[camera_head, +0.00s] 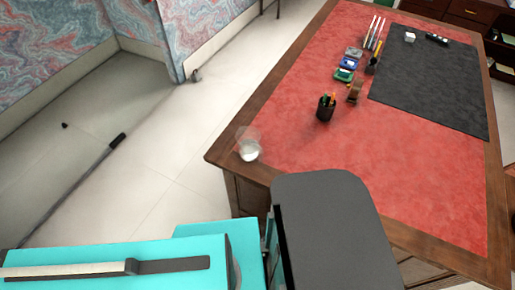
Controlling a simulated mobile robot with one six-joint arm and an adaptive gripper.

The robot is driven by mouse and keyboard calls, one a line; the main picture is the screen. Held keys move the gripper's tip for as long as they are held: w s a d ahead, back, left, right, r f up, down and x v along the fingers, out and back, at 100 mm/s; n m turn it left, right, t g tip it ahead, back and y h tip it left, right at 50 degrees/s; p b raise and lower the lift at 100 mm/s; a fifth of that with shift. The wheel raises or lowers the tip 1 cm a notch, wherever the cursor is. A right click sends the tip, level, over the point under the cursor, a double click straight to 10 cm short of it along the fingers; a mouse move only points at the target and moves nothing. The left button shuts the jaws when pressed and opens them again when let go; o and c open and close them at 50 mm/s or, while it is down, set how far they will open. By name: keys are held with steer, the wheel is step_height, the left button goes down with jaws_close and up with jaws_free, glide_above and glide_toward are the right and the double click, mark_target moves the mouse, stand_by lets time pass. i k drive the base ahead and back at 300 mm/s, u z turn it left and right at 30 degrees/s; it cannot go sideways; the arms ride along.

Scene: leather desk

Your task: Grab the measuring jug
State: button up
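A clear, see-through vessel with white contents at its bottom, which looks like the measuring jug (249,149), stands at the near left corner of the red leather-topped desk (420,190). It is close to the wooden edge. I cannot make out a handle or markings on it. My gripper is not in view. Teal and dark grey parts of my own body fill the bottom of the picture, below the jug and apart from it in the picture.
A black pen cup (326,108) stands behind and right of the jug. A tape dispenser (355,92), small coloured desk items (345,72) and several upright pens (375,33) stand farther back. A dark mat (440,85) covers the right rear. Red desktop right of the jug is clear.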

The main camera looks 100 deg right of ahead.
mark_target(249, 153)
steer(key=z, duration=2.55)
steer(key=k, duration=0.4)
steer(key=z, duration=0.3)
steer(key=i, duration=0.1)
steer(key=z, duration=0.35)
